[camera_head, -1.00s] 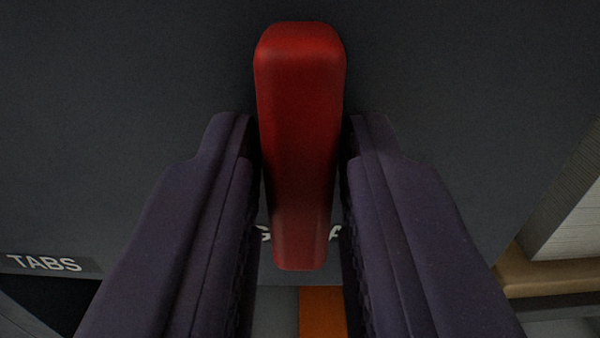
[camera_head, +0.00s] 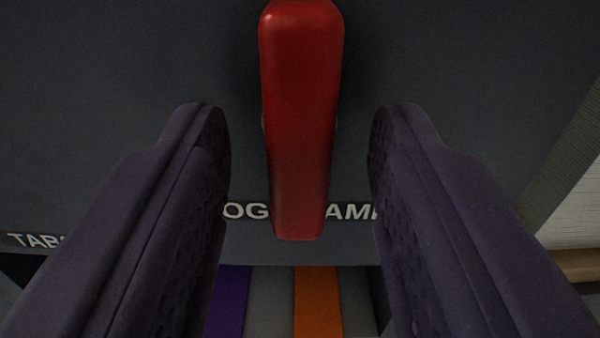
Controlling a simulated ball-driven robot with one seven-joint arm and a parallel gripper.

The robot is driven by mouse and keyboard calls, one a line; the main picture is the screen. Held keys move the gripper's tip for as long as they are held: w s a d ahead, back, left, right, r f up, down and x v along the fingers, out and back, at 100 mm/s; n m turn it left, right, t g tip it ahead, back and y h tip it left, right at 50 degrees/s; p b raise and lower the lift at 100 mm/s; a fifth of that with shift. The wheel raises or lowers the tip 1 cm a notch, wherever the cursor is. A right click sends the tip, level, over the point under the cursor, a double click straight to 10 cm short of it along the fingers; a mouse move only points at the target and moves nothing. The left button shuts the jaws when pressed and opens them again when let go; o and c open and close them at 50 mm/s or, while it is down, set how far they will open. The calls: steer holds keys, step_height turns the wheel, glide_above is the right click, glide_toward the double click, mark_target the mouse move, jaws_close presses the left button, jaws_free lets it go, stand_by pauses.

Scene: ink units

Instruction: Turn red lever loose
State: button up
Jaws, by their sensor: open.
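The red lever (camera_head: 300,120) stands out from a dark grey panel (camera_head: 110,70) at the upper middle of the head camera view. It looks long and upright in the picture, with its lower end over white lettering. My gripper (camera_head: 298,135) is open, with one dark purple finger on each side of the lever. A clear gap shows between the lever and each finger, so neither touches it. The lever's mount on the panel is mostly hidden behind it.
White lettering (camera_head: 348,212) runs along the panel's lower edge, partly covered by the lever and fingers. Below it are a purple strip (camera_head: 229,300) and an orange strip (camera_head: 318,300). A pale ribbed surface (camera_head: 575,215) and a tan ledge (camera_head: 578,265) lie at the right.

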steer(key=s+p, duration=0.2)
steer(key=s, duration=0.5)
steer(key=shift+s, duration=0.15)
